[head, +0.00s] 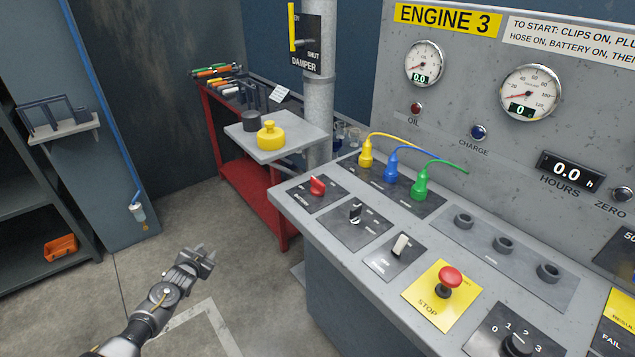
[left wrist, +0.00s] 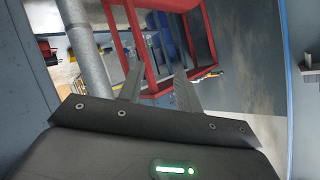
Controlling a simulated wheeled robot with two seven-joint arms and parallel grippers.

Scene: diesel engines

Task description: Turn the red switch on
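The red switch (head: 317,186) is a rotary knob on a dark plate at the far left end of the sloped engine console, in the head view. The small lettering around it is too small to read surely. My left gripper (head: 208,257) is over the floor, left of the console and well apart from the switch. In the left wrist view its two fingers (left wrist: 158,72) stand apart with nothing between them, so it is open. The switch is not seen in the left wrist view. My right gripper is not in view.
The console (head: 290,203) also carries a black knob (head: 354,212), a white switch (head: 401,244), a red stop button (head: 450,278) and yellow, blue and green plugs. Floor between gripper and console is clear.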

